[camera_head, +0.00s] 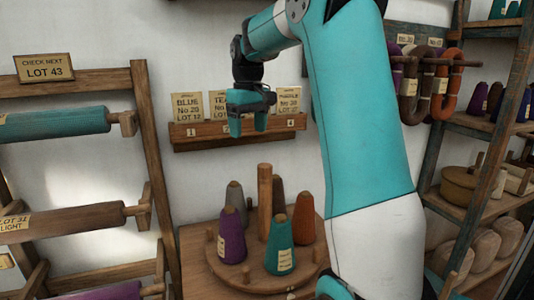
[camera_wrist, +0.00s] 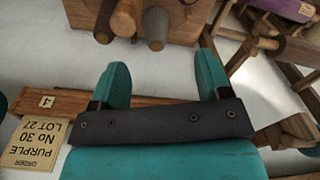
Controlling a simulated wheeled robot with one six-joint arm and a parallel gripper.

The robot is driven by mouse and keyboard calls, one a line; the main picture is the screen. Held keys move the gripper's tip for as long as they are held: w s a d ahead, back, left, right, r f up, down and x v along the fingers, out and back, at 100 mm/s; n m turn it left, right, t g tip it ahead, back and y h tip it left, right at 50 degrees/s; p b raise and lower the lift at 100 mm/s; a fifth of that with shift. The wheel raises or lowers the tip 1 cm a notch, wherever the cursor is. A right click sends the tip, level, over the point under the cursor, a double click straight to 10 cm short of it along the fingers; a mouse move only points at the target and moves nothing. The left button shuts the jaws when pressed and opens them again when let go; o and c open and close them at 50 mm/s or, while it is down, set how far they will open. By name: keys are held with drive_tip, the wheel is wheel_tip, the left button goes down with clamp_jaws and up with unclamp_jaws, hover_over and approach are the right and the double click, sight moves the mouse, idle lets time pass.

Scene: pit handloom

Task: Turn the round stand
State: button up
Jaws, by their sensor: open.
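The round stand (camera_head: 222,273) is a wooden disc with an upright centre post (camera_head: 265,200) and short pegs near its rim. It stands on a wooden table at the lower middle of the head view. It bears several yarn cones, among them a purple one (camera_head: 232,237), a teal one (camera_head: 279,246) and an orange one (camera_head: 303,217). A grey and a brown cone stand at the back. My gripper (camera_head: 248,127) is open and empty, high above the stand in front of the card rack. In the wrist view its teal fingers (camera_wrist: 162,78) are apart with nothing between them.
A wooden card rack (camera_head: 220,135) is on the wall behind my gripper; an order card (camera_wrist: 35,142) shows in the wrist view. A roller frame (camera_head: 150,165) stands left. Shelves (camera_head: 470,125) stand right. My arm crosses the view right of the stand.

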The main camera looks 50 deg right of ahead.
wheel_tip(320, 180, up, 2)
drive_tip(key=m, duration=0.1)
hover_over(265, 166)
wheel_tip(265, 166, down, 17)
drive_tip(key=p, duration=0.4)
drive_tip(key=shift+d, duration=0.15)
drive_tip(key=c, duration=1.3)
